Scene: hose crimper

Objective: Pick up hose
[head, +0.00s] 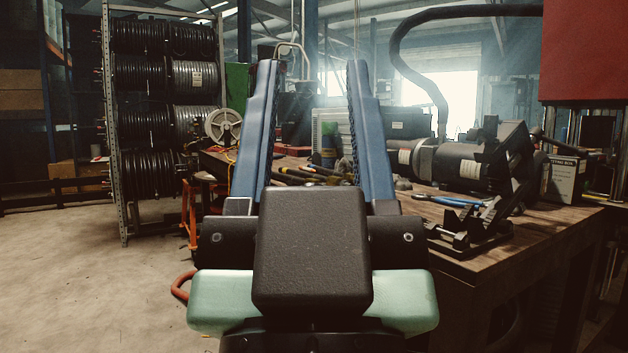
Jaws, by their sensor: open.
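My gripper (313,68) is in the middle of the head view, its two long blue fingers pointing up and away, wide apart. Nothing is between the fingertips. Several hoses show, and I cannot tell which one the task means. A thick black hose (408,38) arches at the upper right, above the workbench and apart from my gripper. Coils of black hose (150,175) sit on a rack at the left. A short piece of orange-red hose (181,286) shows low at the left, partly hidden behind my gripper's body.
A wooden workbench (548,232) fills the right side. It bears a motor-like machine (460,160), a black metal fixture (470,228), blue-handled pliers (455,201) and several hand tools (300,176). A metal rack (119,210) stands left. The concrete floor (75,270) at left is clear.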

